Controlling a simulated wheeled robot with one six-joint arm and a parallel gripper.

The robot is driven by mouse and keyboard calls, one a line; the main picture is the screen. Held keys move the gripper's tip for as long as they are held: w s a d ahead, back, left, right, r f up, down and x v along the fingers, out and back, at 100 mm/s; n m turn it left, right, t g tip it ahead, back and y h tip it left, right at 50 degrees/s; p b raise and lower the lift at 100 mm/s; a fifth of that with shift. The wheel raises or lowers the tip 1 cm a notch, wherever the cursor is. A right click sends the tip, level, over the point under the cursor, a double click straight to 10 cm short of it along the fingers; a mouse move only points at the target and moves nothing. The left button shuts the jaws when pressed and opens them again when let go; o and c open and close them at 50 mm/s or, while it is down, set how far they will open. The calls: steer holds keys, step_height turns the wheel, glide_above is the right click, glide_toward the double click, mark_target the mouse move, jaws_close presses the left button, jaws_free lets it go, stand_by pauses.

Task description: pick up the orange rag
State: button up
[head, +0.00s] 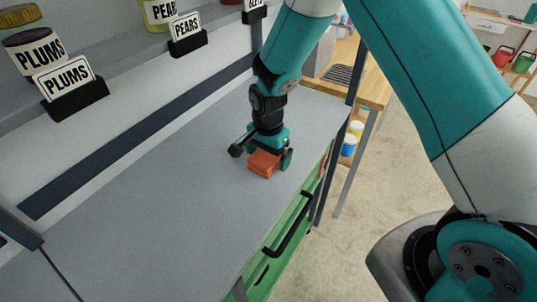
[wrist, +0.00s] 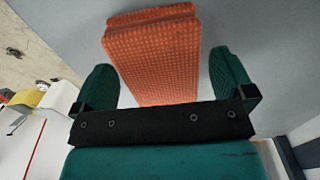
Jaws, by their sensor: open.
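The orange rag (head: 264,162) is a folded, textured block lying on the grey counter near its right edge. In the wrist view the rag (wrist: 155,60) fills the upper middle, between two dark green fingers. My gripper (head: 266,160) is open and points down over the rag, with one finger on each side of it. In the wrist view my gripper (wrist: 165,85) shows a gap between each finger and the rag. The near end of the rag is hidden behind the black gripper bar.
The grey counter (head: 150,210) is otherwise clear. A green drawer (head: 285,240) with a black handle (head: 290,225) is below its right edge. A shelf with jars and labels, PLUMS (head: 68,85) and PEARS (head: 187,28), runs above at left. A wooden table (head: 372,85) stands behind.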

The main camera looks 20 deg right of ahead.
steer(key=shift+f, duration=0.3)
steer(key=c, duration=0.9)
steer(key=shift+r, duration=0.1)
